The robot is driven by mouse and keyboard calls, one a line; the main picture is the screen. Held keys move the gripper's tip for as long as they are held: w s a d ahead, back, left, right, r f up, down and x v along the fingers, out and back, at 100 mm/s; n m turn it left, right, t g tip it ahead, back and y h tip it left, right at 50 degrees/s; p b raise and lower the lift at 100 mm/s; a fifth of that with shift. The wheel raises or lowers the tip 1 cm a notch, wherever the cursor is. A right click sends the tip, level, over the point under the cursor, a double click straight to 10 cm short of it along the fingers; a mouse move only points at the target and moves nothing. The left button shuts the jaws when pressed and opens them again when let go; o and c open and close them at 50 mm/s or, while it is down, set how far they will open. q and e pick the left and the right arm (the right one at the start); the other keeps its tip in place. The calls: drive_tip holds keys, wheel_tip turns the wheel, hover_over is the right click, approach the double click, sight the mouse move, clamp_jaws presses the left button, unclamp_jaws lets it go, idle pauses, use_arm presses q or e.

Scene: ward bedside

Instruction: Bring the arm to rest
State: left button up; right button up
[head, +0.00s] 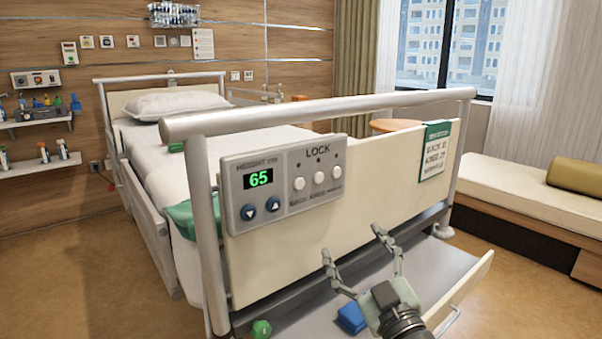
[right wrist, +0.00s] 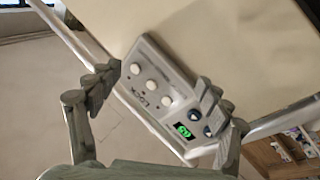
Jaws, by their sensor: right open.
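My right gripper (head: 351,243) is open and empty at the foot of the bed, in front of the cream footboard (head: 400,183) and above a grey drawer (head: 460,252). In the right wrist view its two fingers (right wrist: 158,82) stand wide apart, with the bed's control panel (right wrist: 165,92) seen tilted between and behind them. The same panel (head: 285,210) in the head view hangs on the footboard, with a green 65, two blue arrow buttons and three white lock buttons. My left gripper is not in view.
A blue block (head: 351,317) and a green object (head: 261,329) lie low by the drawer. The grey foot rail (head: 320,113) crosses above the panel. A green-and-white sign (head: 436,150) hangs at right. A couch (head: 530,190) stands far right; open floor (head: 530,300) lies before it.

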drive_tip(key=s+d+f+m+g+h, duration=0.45)
drive_tip(key=d+f, duration=0.25)
drive_tip(key=f, duration=0.3)
drive_tip(key=s+d+f+m+g+h, duration=0.3)
drive_tip(key=s+d+f+h, duration=0.15)
drive_tip(key=d+f, duration=0.45)
drive_tip(key=s+d+f+g, duration=0.1)
drive_tip(key=s+f+g, duration=0.4)
drive_tip(key=s, duration=0.5)
drive_tip(key=s+d+f+g, duration=0.1)
drive_tip(key=s+f+g, duration=0.3)
drive_tip(key=s+f, duration=0.45)
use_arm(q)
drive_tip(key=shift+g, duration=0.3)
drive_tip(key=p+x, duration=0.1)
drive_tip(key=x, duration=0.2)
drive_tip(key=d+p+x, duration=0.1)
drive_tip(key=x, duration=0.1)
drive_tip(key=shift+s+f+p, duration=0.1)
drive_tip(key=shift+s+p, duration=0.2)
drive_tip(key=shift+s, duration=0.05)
use_arm(e)
drive_tip(key=shift+n+y, duration=0.25)
drive_tip(key=shift+y, duration=0.35)
drive_tip(key=f, duration=0.1)
drive_tip(key=s+f, duration=0.1)
drive_tip(key=f, duration=0.1)
drive_tip(key=shift+s+a+f, duration=0.2)
drive_tip(key=shift+a+f, duration=0.15)
drive_tip(key=shift+f, duration=0.05)
